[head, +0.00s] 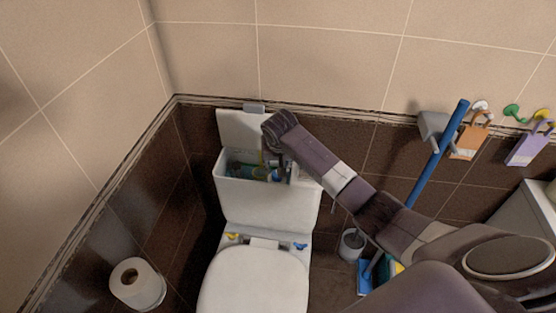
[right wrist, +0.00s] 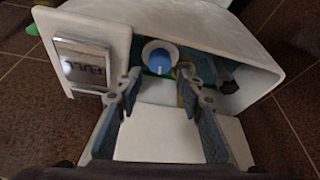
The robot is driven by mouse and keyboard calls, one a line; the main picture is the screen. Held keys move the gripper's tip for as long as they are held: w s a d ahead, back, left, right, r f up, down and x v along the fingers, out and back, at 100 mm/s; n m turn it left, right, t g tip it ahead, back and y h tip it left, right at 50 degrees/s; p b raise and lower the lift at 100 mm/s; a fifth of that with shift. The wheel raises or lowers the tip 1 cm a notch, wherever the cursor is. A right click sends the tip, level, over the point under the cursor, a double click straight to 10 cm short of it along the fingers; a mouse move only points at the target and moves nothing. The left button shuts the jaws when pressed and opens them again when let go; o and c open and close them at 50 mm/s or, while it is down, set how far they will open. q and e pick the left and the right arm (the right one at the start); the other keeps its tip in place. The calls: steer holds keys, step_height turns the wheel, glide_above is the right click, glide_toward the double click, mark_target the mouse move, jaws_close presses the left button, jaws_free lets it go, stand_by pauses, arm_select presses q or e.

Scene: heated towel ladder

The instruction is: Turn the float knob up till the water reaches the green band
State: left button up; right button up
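The open toilet cistern (head: 265,200) stands against the tiled wall, with blue and green parts inside. In the right wrist view a blue knob (right wrist: 160,62) sits on a round white collar inside the cistern (right wrist: 230,35). My right gripper (right wrist: 159,88) is open, its two fingers apart at the cistern opening. The knob shows beyond and between the fingertips; contact cannot be told. A yellow-green part (right wrist: 185,73) lies close to the right finger. In the head view my right gripper (head: 276,165) is at the cistern, its fingers mostly hidden. The water level and green band cannot be made out. My left gripper is not in view.
A white lid (head: 240,128) stands behind the cistern. A white panel with a shiny plate (right wrist: 82,65) is left of the fingers. The closed toilet seat (head: 253,283) is below. A paper roll (head: 137,284), blue-handled mop (head: 437,155) and grey bin (head: 352,245) stand around.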

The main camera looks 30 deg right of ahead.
steer(key=v, duration=0.5)
steer(key=shift+s+r, duration=0.1)
steer(key=shift+r, duration=0.2)
